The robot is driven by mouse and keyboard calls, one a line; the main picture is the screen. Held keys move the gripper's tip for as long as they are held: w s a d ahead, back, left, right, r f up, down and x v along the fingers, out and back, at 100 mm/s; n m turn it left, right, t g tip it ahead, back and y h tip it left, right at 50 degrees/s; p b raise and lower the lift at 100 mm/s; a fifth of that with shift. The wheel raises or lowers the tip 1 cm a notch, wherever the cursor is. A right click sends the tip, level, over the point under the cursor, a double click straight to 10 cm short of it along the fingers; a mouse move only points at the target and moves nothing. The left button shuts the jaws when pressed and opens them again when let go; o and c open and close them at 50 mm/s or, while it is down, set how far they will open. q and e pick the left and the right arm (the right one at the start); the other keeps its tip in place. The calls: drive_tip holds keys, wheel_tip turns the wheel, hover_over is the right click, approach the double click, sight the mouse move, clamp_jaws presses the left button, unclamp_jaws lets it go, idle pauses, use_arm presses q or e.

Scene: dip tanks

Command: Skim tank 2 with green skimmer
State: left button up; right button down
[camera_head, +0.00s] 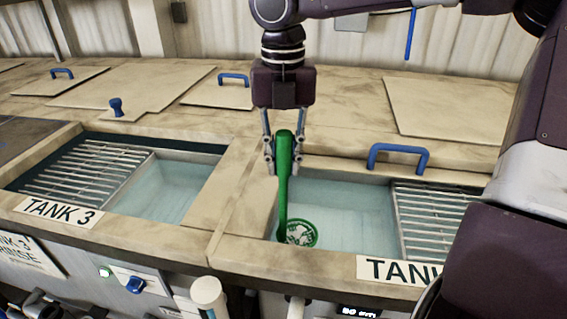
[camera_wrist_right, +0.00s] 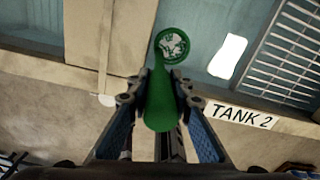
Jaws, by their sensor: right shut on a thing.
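The green skimmer (camera_head: 283,180) hangs upright in my right gripper (camera_head: 283,168), which is shut on its handle. Its round perforated head (camera_head: 301,232) is over or in the pale water of tank 2 (camera_head: 345,212), near the tank's left end; I cannot tell how deep it sits. The right wrist view shows the skimmer (camera_wrist_right: 161,95) between the fingers of the right gripper (camera_wrist_right: 160,98), its head toward the tank. The label TANK 2 (camera_wrist_right: 241,115) reads fully there and is partly covered by my arm in the head view. My left gripper is not in view.
Tank 3 (camera_head: 168,190), with its slatted rack (camera_head: 85,168), lies to the left beyond a wooden divider (camera_head: 240,190). A slatted rack (camera_head: 432,215) covers tank 2's right part. A blue handle (camera_head: 398,150) stands at its back edge. Lids with blue handles lie behind.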

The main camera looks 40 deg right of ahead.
wheel_tip(320, 180, up, 11)
drive_tip(key=p, duration=0.6)
drive_tip(key=shift+f, duration=0.3)
